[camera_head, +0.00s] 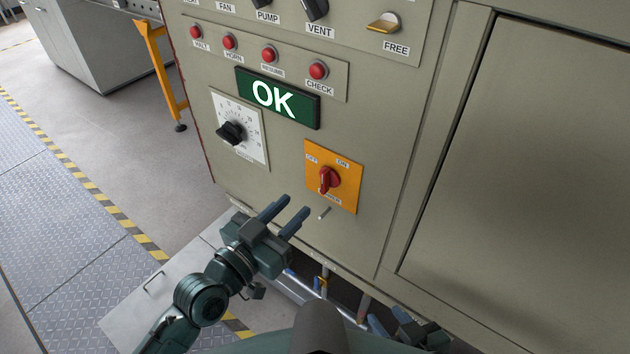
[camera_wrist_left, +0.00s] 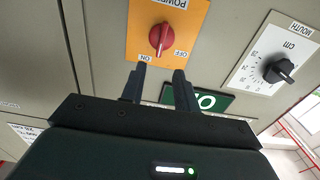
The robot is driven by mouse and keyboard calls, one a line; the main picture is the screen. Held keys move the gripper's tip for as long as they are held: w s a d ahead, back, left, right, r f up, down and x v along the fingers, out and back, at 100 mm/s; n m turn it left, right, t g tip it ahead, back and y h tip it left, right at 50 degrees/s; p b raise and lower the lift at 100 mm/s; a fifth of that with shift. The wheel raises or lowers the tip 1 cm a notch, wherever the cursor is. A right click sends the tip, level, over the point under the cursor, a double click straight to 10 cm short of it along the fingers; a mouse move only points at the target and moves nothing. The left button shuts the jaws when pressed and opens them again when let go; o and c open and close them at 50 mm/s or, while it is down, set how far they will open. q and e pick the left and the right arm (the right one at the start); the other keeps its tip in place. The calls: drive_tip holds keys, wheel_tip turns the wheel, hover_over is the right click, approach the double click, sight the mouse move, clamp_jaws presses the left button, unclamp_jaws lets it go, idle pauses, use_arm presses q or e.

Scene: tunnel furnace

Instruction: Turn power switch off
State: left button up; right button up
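The power switch is a red rotary knob (camera_head: 327,180) on an orange plate (camera_head: 346,183) marked OFF at upper left and ON at upper right in the head view. The knob also shows in the left wrist view (camera_wrist_left: 161,39), upside down, with its grip ridge roughly upright; I cannot tell which mark it points to. My left gripper (camera_head: 294,207) is open and empty, below and left of the knob, not touching it. In the left wrist view its two fingertips (camera_wrist_left: 159,73) stand apart, just below the knob. My right gripper (camera_head: 388,318) is low at the bottom edge, fingers apart and empty.
A green OK display (camera_head: 278,98), a black dial (camera_head: 231,132) on a white plate, several red buttons (camera_head: 269,54) and further switches (camera_head: 384,24) surround the power switch. A large cabinet door (camera_head: 530,160) is at right. Open floor (camera_head: 140,115) lies left.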

sight(322, 179)
use_arm(q)
drive_tip(key=x, duration=0.8)
drive_tip(key=shift+w+d, duration=0.15)
drive_tip(key=shift+w, duration=0.1)
clamp_jaws()
